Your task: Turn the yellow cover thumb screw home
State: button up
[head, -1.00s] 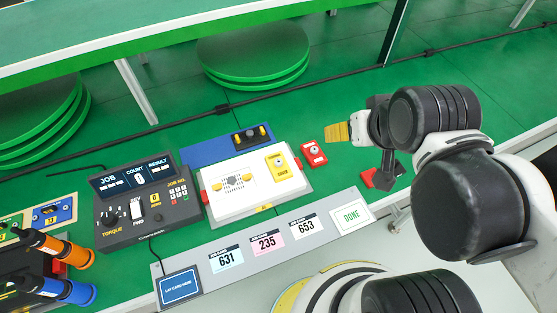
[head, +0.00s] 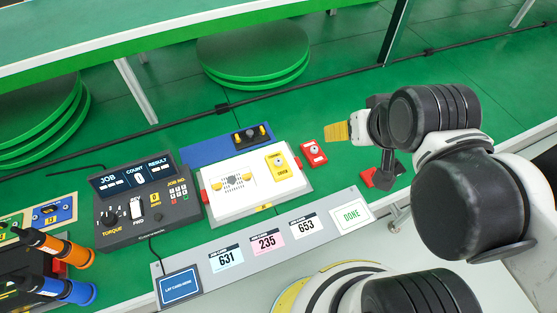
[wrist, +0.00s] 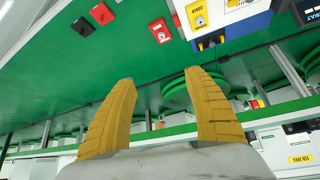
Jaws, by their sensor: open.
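The yellow cover (head: 278,175) lies on the right part of a white board (head: 238,205), with a small round pale screw head (head: 279,160) near its upper end. In the wrist view the yellow cover (wrist: 196,8) is at the top, right of centre, with the round screw on it. My gripper (head: 337,132) has yellow fingers and hangs right of the board, beyond the red block, apart from the cover. In the wrist view my gripper (wrist: 160,80) is open and empty, its fingers wide apart. How far the screw is turned in cannot be told.
A red block (head: 313,155) with a round knob sits right of the board, another red piece (head: 369,177) below my arm. A blue tray (head: 205,151) lies behind the board. A controller box (head: 146,211) stands at left, a grey card strip (head: 240,268) in front.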

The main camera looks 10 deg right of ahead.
jog(key=c, duration=0.4)
jog(key=n+g, duration=0.7)
jog(key=n, duration=0.5)
send_over(278, 161)
notch_tip(278, 161, down, 14)
notch_tip(278, 161, down, 11)
jog(key=b, duration=0.4)
jog(key=shift+r+b, duration=0.2)
jog(key=shift+b, duration=0.15)
grip_shut()
